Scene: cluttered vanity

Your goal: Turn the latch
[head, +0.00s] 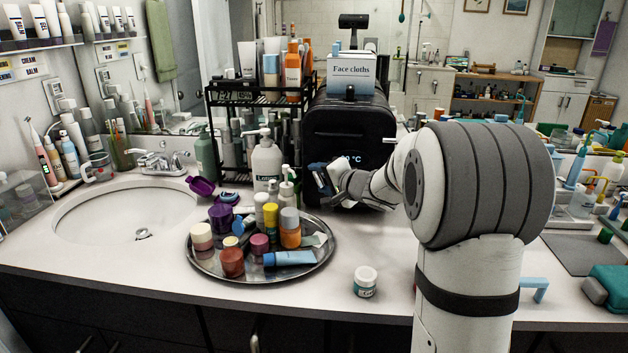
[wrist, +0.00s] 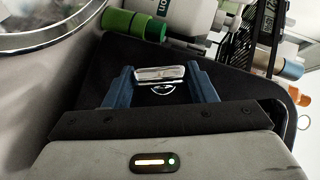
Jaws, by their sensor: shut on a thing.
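The black cabinet (head: 345,120) with a lit °C display stands on the counter behind the tray. Its dark front also fills much of the wrist view (wrist: 95,75). The latch (wrist: 160,73) shows there as a short, shiny metal bar. My gripper (head: 322,182) is at the cabinet's lower front in the head view. In the wrist view, the blue fingers of my gripper (wrist: 163,82) are on either side of the bar and shut on it. In the head view the latch is hidden by my gripper.
A round metal tray (head: 205,268) of bottles and jars lies left of my gripper. A white lotion bottle (head: 267,165) stands close by. A small jar (head: 365,282) sits in front. A black rack (head: 225,98) of bottles is left of the cabinet; a face cloths box (head: 351,73) is on top.

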